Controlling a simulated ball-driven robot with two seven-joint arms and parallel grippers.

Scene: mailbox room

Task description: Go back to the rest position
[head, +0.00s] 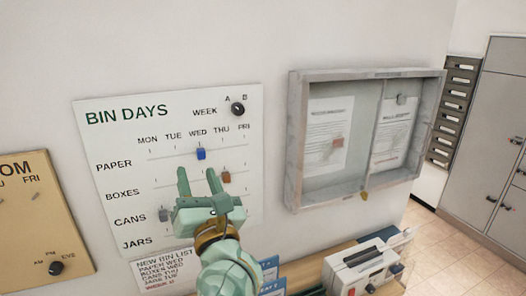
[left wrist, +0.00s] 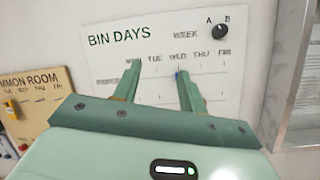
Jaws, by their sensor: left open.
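My left gripper (head: 198,176) is open and empty, its two fingers pointing up in front of the white BIN DAYS board (head: 130,140). In the left wrist view the gripper (left wrist: 158,76) has its fingers spread apart, with the board behind them. It hides part of the lower rows of the board. I cannot tell how far the fingertips are from the board. A blue slider (head: 200,154) sits under WED in the PAPER row. A brown slider (head: 226,177) is in the BOXES row. A grey slider (head: 164,215) is at the left of the CANS row. My right gripper is not in view.
A black week knob (head: 238,109) is at the board's top right. A tan board (head: 40,215) hangs at left. A grey-framed notice case (head: 293,140) juts out at right. Below, a wooden shelf (head: 312,264) holds a white device (head: 360,270). Lockers (head: 490,130) stand beyond.

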